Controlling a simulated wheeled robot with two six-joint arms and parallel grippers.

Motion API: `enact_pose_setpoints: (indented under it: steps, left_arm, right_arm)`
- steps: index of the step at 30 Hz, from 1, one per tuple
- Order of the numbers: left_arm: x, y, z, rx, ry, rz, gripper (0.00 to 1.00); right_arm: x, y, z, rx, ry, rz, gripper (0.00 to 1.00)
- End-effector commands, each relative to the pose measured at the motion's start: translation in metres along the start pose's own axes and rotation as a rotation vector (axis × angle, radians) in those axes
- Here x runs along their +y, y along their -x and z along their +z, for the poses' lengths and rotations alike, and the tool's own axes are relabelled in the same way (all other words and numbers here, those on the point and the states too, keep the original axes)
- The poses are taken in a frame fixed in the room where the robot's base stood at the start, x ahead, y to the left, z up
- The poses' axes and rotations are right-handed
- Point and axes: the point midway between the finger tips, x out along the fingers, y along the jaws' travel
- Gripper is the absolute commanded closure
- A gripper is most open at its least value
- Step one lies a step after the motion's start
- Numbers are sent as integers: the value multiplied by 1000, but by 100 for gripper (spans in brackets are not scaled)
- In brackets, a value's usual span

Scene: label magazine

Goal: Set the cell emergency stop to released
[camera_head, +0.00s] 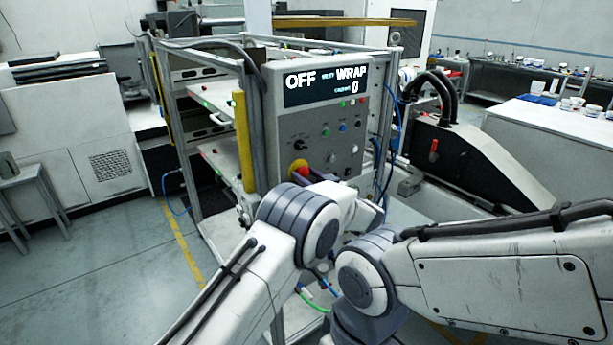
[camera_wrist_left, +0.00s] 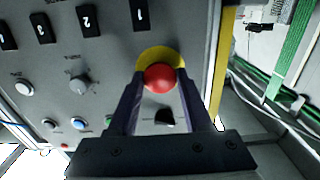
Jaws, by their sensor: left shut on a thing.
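The emergency stop is a red mushroom button (camera_head: 302,172) on a yellow backing, low on the left of the grey control panel. In the left wrist view the red button (camera_wrist_left: 159,78) sits in front of its yellow ring (camera_wrist_left: 160,52). My left gripper (camera_wrist_left: 159,84) has its two dark fingers on either side of the button, shut on it. In the head view my left gripper (camera_head: 309,175) reaches the button from the right and below, partly hidden by my own wrist. My right gripper cannot be made out; only my right arm's links show.
The panel's display (camera_head: 325,84) reads OFF and WRAP. A black selector knob (camera_head: 299,144) is above the button, with several small push buttons to its right. A yellow post (camera_head: 243,140) stands close left of the panel. My right arm crosses close to my left wrist.

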Motion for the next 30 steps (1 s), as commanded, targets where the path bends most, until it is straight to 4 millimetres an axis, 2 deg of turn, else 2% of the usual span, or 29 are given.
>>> enact_pose_setpoints:
  steps: [26, 30]
  left_arm:
    - [0, 0, 0, 1, 1, 0, 100]
    - [1, 11, 0, 0, 1, 3, 100]
  right_arm:
    - [0, 0, 0, 0, 0, 0, 50]
    - [0, -4, 0, 0, 0, 0, 50]
